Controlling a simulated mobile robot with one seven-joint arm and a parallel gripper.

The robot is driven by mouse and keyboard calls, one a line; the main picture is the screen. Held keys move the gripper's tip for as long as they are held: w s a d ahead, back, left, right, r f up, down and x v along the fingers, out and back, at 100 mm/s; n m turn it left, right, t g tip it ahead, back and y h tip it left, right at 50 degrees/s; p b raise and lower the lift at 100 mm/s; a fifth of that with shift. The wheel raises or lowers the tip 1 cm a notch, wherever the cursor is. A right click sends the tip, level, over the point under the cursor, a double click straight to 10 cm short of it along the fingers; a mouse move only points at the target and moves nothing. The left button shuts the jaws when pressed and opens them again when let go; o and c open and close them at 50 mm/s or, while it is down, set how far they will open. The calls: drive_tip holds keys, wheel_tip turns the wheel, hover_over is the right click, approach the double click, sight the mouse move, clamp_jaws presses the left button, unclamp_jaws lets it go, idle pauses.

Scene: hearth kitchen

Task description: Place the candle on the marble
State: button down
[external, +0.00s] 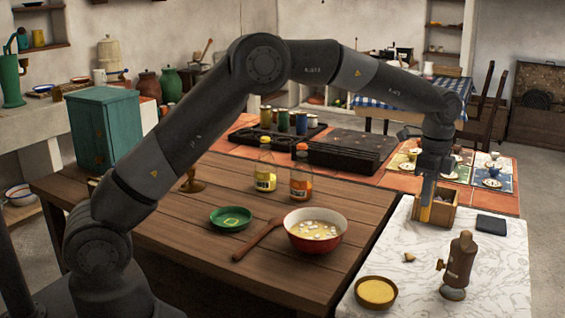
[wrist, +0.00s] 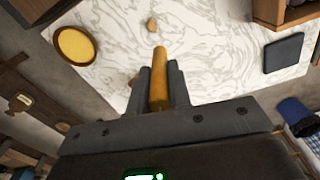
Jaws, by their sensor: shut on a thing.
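The candle, a yellow-orange stick (wrist: 160,62), is clamped between the two fingers of my gripper (wrist: 159,74). Its far end sticks out past the fingertips over the marble. In the external view, my gripper (external: 427,190) points down with the candle (external: 424,213) below it, in front of a wooden box. The marble (external: 428,268) is a white, grey-veined surface at the right; it also fills the upper part of the wrist view (wrist: 200,50). I cannot tell whether the candle's lower end touches the marble.
On the marble are the open wooden box (external: 449,213), a dark flat pad (external: 491,224), a brown grinder-like item (external: 459,268), a yellow-filled bowl (external: 376,291) and a small tan piece (external: 409,257). A red bowl (external: 314,230) stands left on the wooden table. Marble between them is bare.

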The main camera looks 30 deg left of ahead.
drive_tip(key=shift+s+d, duration=0.2)
drive_tip(key=shift+d, duration=0.3)
drive_tip(key=shift+w+f, duration=0.2)
drive_tip(key=shift+f, duration=0.15)
drive_tip(key=shift+w+a+f, duration=0.8)
drive_tip(key=shift+w+f, duration=0.85)
drive_tip(key=shift+f, duration=0.1)
drive_tip(key=shift+w+a+f, duration=0.75)
drive_tip(key=shift+w+f, duration=0.85)
drive_tip(key=shift+f, duration=0.1)
drive_tip(key=shift+w+a+f, duration=0.8)
drive_tip(key=shift+w+f, duration=0.85)
drive_tip(key=shift+f, duration=0.1)
drive_tip(key=shift+f, duration=0.15)
drive_tip(key=c, duration=1.3)
unclamp_jaws()
